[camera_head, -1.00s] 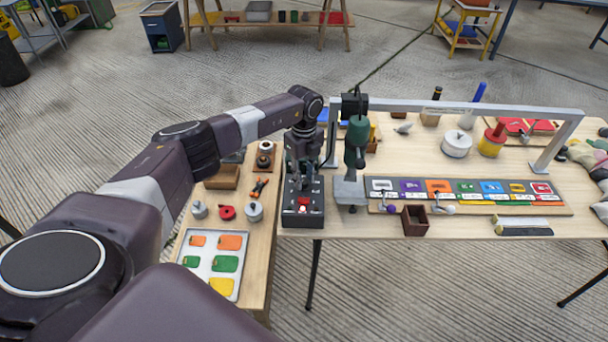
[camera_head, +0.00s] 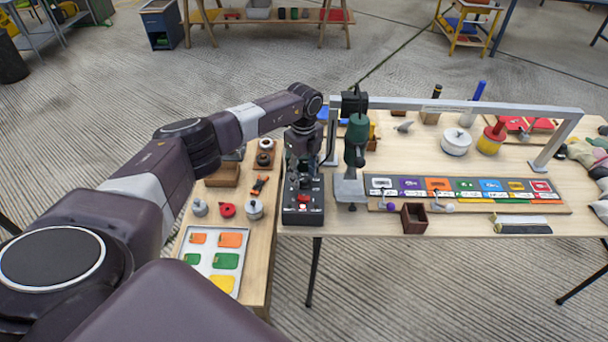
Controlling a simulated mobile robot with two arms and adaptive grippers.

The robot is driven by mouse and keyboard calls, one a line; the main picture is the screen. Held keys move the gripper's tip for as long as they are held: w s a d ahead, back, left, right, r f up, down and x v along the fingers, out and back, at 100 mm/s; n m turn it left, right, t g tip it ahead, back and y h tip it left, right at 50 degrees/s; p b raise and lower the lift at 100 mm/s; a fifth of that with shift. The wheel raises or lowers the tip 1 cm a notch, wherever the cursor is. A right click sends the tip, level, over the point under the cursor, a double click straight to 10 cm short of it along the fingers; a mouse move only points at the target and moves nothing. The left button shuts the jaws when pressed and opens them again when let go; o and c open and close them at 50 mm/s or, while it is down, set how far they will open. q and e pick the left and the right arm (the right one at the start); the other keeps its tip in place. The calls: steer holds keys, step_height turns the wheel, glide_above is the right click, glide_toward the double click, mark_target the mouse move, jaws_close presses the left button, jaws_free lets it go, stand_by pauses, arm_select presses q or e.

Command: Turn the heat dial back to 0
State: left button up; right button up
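A dark control box (camera_head: 302,216) stands at the left end of the long table. It has a red part (camera_head: 303,198) and several small pale parts near its front edge. They are too small for me to tell which part is the heat dial or where it points. My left gripper (camera_head: 301,172) points down over the back half of the box. Its fingers are small and dark against the dark panel, so I cannot tell whether they are open, shut or touching anything. The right gripper is not in view.
A strip of coloured cards (camera_head: 465,190) lies further right. A side table with a tray (camera_head: 190,276) and small pots (camera_head: 254,209) is to the left.

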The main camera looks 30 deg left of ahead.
mark_target(304, 178)
arm_select(q)
step_height(304, 178, up, 12)
stand_by(0.6)
steer(key=shift+s+f, duration=0.1)
stand_by(0.4)
